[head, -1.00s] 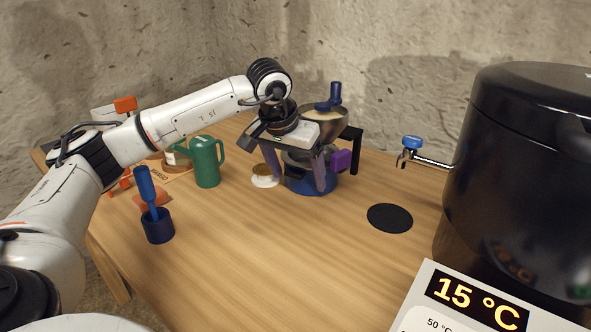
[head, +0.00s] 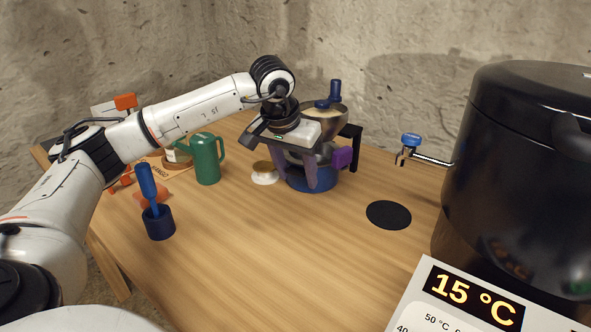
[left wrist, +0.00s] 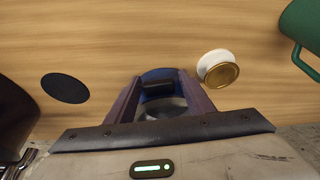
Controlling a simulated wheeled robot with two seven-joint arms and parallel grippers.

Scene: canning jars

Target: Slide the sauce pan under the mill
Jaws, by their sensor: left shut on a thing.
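The mill (head: 328,116) is a steel bowl with a blue crank on top, held up by a black stand at the table's back. My left gripper (head: 298,182) reaches down in front of the mill, its long purple fingers shut on the sauce pan. I cannot tell how far the pan is beneath the bowl. My right gripper is out of view.
A flat black disc (head: 389,215), a blue-handled tap (head: 411,141) and a big black pot (head: 520,165) are to the right.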

